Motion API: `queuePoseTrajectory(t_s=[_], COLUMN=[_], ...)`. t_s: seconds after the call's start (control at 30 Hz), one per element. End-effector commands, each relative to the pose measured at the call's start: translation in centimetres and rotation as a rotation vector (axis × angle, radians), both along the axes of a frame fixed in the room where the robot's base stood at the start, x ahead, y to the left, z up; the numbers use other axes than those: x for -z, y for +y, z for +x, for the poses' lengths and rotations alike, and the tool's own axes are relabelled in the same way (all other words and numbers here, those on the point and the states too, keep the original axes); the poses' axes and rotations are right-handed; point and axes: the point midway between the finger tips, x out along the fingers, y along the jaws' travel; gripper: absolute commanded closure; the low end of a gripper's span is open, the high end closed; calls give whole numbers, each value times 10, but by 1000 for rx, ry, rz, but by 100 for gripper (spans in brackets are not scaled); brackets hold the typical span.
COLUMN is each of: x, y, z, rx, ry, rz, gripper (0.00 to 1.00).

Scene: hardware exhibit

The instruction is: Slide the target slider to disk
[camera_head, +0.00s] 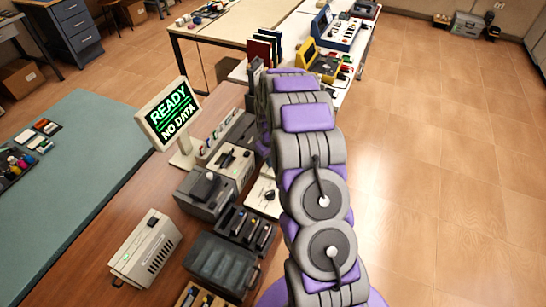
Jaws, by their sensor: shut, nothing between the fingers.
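My grey and purple arm (312,150) rises from the bottom centre and reaches away along the right side of the brown table. My gripper is hidden at the far end of the arm, so its fingers do not show. I cannot tell which part is the target slider. A light grey box with a dark top fitting (232,160) and a dark grey box with a raised knob (205,190) stand left of the arm. A white panel with a dark knob (266,196) is partly covered by the arm. No disk label is readable.
A screen (168,113) reads "READY NO DATA". A light box with vents (146,248), a dark lidded case (222,265) and a tool tray (246,228) crowd the brown table. A white table (345,70) with devices is beyond. The floor (440,170) on the right is clear.

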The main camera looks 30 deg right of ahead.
Motion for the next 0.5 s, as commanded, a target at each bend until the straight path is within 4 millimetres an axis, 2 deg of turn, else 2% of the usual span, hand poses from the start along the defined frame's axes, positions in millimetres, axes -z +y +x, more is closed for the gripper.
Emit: queuePoseTrajectory(t_s=[0.5], x=[-1], y=[-8], z=[7], rx=[0], ry=[-2], rz=[0], gripper=[100])
